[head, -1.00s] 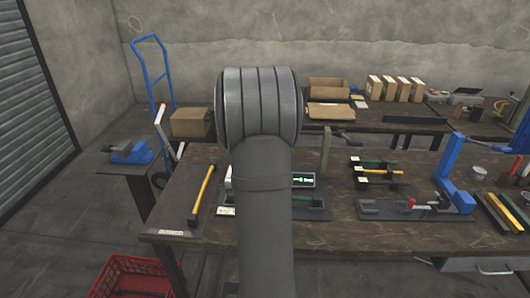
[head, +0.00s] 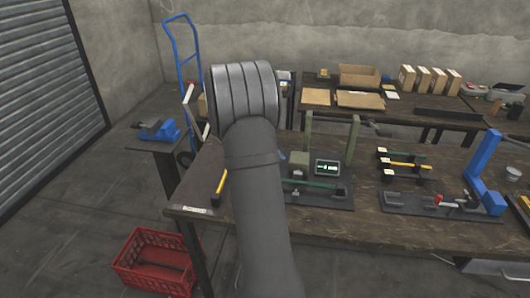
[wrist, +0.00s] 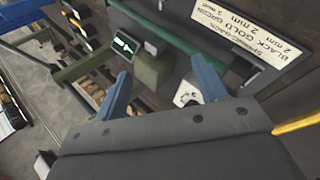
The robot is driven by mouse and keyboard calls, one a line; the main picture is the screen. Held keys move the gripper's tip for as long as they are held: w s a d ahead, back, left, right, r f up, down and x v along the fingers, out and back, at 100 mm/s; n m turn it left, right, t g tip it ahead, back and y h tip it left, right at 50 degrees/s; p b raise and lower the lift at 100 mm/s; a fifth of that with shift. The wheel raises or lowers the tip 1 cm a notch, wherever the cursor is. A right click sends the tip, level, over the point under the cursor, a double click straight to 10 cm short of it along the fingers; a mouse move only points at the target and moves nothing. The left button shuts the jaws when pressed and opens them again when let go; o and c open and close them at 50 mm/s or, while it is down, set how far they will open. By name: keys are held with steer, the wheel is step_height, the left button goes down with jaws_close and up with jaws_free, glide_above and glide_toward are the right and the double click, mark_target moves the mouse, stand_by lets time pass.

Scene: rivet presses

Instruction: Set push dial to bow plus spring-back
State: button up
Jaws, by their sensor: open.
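My gripper (wrist: 160,67) is open, with its two blue fingers apart and nothing visibly held between them. An olive block (wrist: 152,70) lies beyond the fingertips, next to a small screen (wrist: 125,44) with a green graphic. A white card (wrist: 250,27) reads "black gold green", millimetre values and "spring-back".
A green bar (head: 318,184) crosses the fixture, with olive uprights (head: 353,138) behind it. A yellow bar (head: 220,187) lies left of my arm. A blue-post fixture (head: 483,165) stands to the right. A red crate (head: 150,258) is on the floor.

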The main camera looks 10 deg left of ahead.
steer(key=w+a+f+n+t, duration=0.15)
steer(key=a+n+t, duration=0.9)
steer(key=n, duration=1.35)
steer(key=w+d+f, duration=0.2)
steer(key=w, duration=0.2)
steer(key=w+d+f+g, duration=0.1)
steer(key=w+d+f, duration=0.1)
steer(key=w, duration=0.3)
steer(key=w+d+f+g, duration=0.1)
steer(key=w+d+f, duration=0.1)
steer(key=w, duration=0.3)
steer(key=shift+w+f+g+y, duration=0.25)
steer(key=shift+f+y, duration=0.05)
steer(key=shift+c, duration=0.4)
steer(key=shift+a, duration=0.1)
steer(key=c, duration=0.9)
